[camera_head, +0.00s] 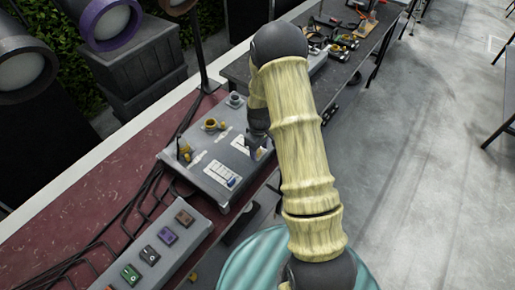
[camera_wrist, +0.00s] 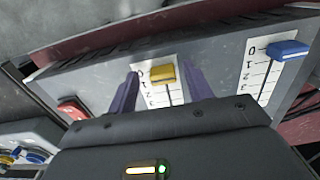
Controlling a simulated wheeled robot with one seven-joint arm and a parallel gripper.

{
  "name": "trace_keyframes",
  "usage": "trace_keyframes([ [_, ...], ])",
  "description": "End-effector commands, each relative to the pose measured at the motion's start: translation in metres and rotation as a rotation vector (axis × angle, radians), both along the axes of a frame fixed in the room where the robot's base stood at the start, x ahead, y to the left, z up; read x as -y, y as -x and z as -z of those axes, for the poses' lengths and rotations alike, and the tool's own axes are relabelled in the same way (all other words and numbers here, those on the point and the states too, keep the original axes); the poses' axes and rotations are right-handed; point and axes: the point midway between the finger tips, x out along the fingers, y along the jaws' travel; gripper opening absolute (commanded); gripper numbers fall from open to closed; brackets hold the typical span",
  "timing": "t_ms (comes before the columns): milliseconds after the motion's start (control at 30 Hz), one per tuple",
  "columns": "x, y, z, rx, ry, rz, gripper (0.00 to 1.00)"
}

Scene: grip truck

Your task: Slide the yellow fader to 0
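The yellow fader (camera_wrist: 163,74) sits at the top end of its slot, beside the 0 mark, on a white numbered scale (camera_wrist: 152,94) in the wrist view. My gripper (camera_wrist: 162,88) is open, with one purple finger on each side of the yellow fader and a gap between each finger and the knob. In the head view my gripper (camera_head: 256,146) is over the right part of the grey control box (camera_head: 205,178), and the yellow fader is hidden there by my arm. I cannot tell whether the fingers touch the panel.
A blue fader (camera_wrist: 288,49) is on its own scale to the right in the wrist view. A red switch (camera_wrist: 73,109) is at the left. In the head view a strip of coloured switches (camera_head: 155,250) lies nearer, and a cluttered table (camera_head: 345,35) stands behind.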

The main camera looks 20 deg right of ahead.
Motion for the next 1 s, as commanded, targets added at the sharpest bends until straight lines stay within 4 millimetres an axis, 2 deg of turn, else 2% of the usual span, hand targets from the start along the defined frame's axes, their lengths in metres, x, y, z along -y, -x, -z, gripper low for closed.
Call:
trace_keyframes([
  [200,-0.005,-0.002,-0.003,0.004,0.0,-0.009,0.51],
  [367,-0.004,-0.003,-0.017,0.006,-0.001,-0.007,0.51],
  [667,0.001,-0.003,-0.066,0.007,0.0,0.003,0.51],
  [1000,0.001,-0.004,-0.133,0.004,0.001,0.003,0.51],
])
